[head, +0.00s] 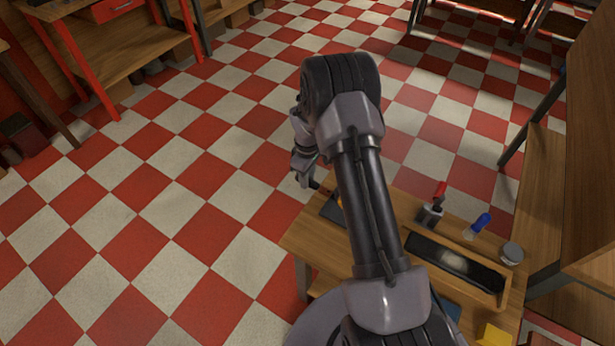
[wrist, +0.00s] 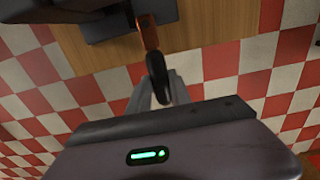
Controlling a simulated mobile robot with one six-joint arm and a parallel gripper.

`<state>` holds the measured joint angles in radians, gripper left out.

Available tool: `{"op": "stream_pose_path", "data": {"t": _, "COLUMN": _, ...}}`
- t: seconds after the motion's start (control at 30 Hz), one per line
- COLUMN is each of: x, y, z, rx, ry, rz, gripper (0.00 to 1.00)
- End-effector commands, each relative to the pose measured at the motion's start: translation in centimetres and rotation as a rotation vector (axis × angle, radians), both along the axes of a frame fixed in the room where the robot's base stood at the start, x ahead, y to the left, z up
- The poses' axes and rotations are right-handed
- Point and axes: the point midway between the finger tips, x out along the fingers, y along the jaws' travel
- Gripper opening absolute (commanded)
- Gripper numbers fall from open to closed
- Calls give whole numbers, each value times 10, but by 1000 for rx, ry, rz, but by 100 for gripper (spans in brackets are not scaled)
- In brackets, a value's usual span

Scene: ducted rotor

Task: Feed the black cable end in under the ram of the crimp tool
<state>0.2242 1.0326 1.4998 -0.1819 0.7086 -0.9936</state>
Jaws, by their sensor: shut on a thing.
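In the wrist view my gripper (wrist: 158,92) is shut on the black cable end (wrist: 157,78), which sits between its two grey fingers. A copper-orange piece (wrist: 148,33) extends from the black part toward a dark block (wrist: 115,12) at the top, which looks like the crimp tool. Whether the tip is under the ram cannot be told; the top of the frame cuts it off. In the head view my gripper (head: 306,178) is at the table's far left edge, beside a dark base (head: 331,213). My arm hides most of the tool there.
The wooden table (head: 300,245) also carries a black tray (head: 455,265), a red-handled item (head: 436,200), a blue-handled item (head: 480,225), a round grey tin (head: 512,252) and a yellow block (head: 494,334). The checkered floor left of the table is clear.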

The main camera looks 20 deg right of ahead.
Motion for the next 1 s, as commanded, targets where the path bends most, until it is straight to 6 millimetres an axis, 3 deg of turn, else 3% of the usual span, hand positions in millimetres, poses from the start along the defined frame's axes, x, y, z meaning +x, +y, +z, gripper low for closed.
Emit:
{"op": "stream_pose_path", "data": {"t": 0.27, "x": 0, "y": 0, "z": -36, "rx": 0, "ry": -1, "rz": 0, "gripper": 0}}
{"op": "stream_pose_path", "data": {"t": 0.7, "x": -40, "y": -28, "z": -34, "rx": 0, "ry": 0, "rz": -2, "gripper": 0}}
{"op": "stream_pose_path", "data": {"t": 1.0, "x": -56, "y": -40, "z": -36, "rx": -1, "ry": -1, "rz": 0, "gripper": 0}}
